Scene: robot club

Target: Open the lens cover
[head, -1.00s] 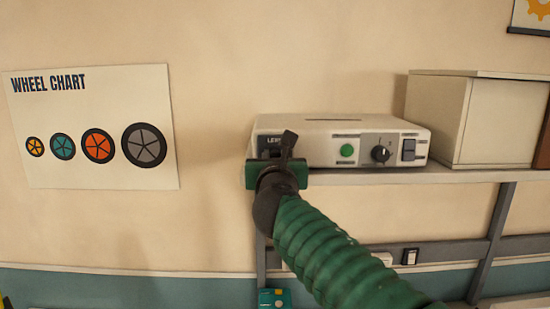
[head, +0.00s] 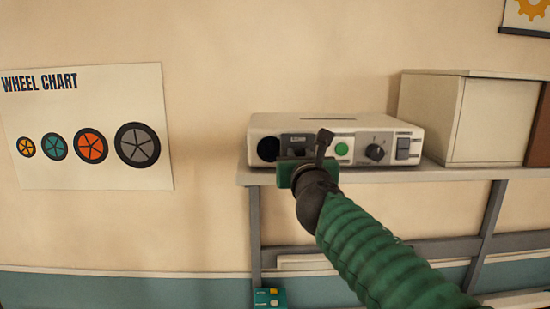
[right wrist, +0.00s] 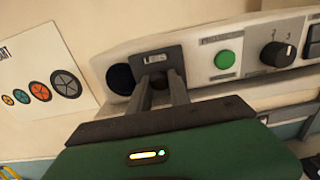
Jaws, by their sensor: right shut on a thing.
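A white box-shaped device (head: 345,125) sits on the wall shelf. At the left of its front is a round dark lens opening (head: 268,149), uncovered; it also shows in the right wrist view (right wrist: 121,79). Just right of it is the grey lens cover (head: 298,139), which in the right wrist view (right wrist: 156,60) is a small labelled plate beside the opening. My right gripper (right wrist: 160,84) is shut on the lens cover, its two fingers at the lower part of the plate. In the head view the gripper (head: 301,155) partly hides the cover. My left gripper is not in view.
Right of the cover are a green button (head: 342,149), a dark knob (head: 375,152) and a switch (head: 403,148). A cream box (head: 430,115) stands on the shelf (head: 440,174) at right. A wheel chart (head: 90,125) hangs on the left wall.

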